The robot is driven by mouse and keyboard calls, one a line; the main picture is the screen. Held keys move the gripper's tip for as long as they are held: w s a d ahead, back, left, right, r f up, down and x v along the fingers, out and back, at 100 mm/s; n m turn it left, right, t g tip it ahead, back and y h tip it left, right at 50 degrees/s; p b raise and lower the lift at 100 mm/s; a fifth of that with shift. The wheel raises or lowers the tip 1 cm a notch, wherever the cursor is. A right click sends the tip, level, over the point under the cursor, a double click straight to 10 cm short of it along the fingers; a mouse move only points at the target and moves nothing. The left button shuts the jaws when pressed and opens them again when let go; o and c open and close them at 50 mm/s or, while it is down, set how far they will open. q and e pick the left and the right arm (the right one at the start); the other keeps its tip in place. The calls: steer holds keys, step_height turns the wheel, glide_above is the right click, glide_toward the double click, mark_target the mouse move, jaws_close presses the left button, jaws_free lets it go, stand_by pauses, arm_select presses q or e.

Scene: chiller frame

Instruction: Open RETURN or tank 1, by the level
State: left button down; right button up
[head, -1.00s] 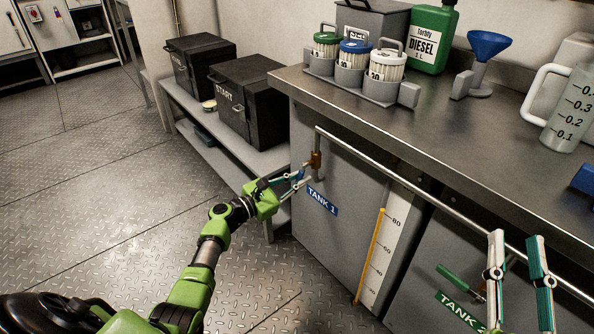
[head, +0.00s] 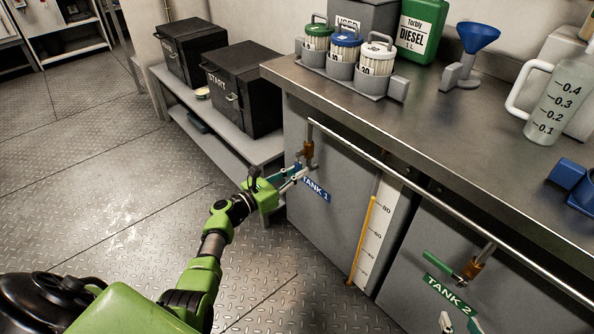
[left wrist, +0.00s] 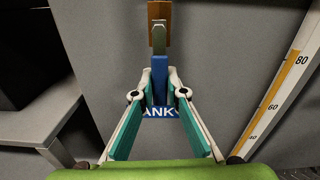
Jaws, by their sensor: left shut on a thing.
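The tank 1 valve has a brass body (head: 308,150) under the pipe at the cabinet's left and a blue lever handle (left wrist: 160,78). In the left wrist view the handle hangs down from the brass fitting (left wrist: 159,22). My left gripper (head: 298,172) is shut on this handle, one finger on each side. The blue TANK 1 label (head: 316,189) is just below. The tank 1 level gauge (head: 367,232) shows a yellow column to about the 80 mark. Only the fingertips of my right gripper (head: 460,323) show at the bottom edge, apart, near TANK 2. No RETURN label is visible.
Tank 2 has a green lever (head: 438,263) and a brass valve (head: 475,265). A long pipe (head: 420,190) runs along the cabinet front below the counter edge. Filters (head: 343,55), a diesel can (head: 415,30), a funnel (head: 475,50) and a jug (head: 555,100) stand on the counter. A low shelf with black boxes (head: 243,88) is left.

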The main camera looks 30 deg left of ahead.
arm_select(q)
steer(key=shift+s+d+f, duration=0.15)
steer(key=shift+d+f, duration=0.15)
steer(key=shift+d, duration=0.05)
steer(key=c, duration=2.4)
jaws_free()
steer(key=o, duration=0.4)
steer(key=shift+r, duration=0.2)
steer(key=shift+s+a, duration=0.1)
steer(key=shift+a, duration=0.05)
steer(key=v, duration=1.1)
steer(key=shift+s+a, duration=0.1)
steer(key=shift+s, duration=0.25)
steer(key=shift+f, duration=0.1)
